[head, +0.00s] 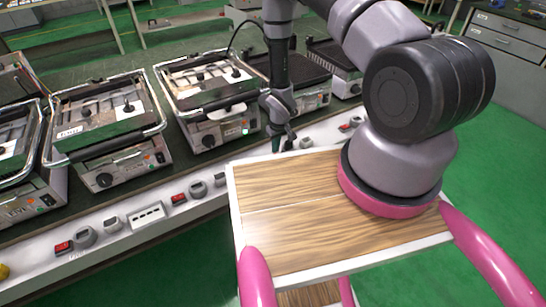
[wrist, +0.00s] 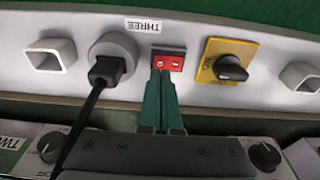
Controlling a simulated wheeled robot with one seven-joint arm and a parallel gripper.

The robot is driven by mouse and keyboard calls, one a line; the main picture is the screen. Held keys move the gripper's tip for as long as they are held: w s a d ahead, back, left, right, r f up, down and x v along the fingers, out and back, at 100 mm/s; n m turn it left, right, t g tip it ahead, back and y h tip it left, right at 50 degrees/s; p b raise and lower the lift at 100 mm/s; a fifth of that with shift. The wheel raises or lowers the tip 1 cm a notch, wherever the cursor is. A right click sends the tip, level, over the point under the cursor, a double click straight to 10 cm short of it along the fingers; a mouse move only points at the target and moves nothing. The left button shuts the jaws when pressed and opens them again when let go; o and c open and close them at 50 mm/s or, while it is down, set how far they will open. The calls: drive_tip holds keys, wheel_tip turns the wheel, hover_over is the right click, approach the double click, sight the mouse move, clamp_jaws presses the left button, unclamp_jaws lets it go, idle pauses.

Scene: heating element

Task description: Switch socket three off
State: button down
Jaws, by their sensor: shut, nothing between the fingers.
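In the wrist view, socket three (wrist: 128,49) is a round grey outlet with a black plug (wrist: 106,72) in it. The label THREE (wrist: 143,26) is above it in the picture. The red rocker switch (wrist: 170,61) is just right of the socket. My gripper (wrist: 163,74) is shut and empty, its green fingertips at the lower edge of the red switch and covering part of it. I cannot tell whether they touch. In the head view my gripper (head: 284,143) is at the white panel (head: 150,233), and hides this switch.
A yellow plate with a black rotary knob (wrist: 231,67) is right of the switch. A black cable (wrist: 80,125) runs from the plug. Several press grills (head: 205,95) stand behind the panel. A wooden-topped cart (head: 290,215) is in front of the panel. More red switches (head: 179,199) lie along the panel.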

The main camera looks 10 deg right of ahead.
drive_tip(key=shift+f, duration=1.05)
drive_tip(key=shift+r, duration=3.55)
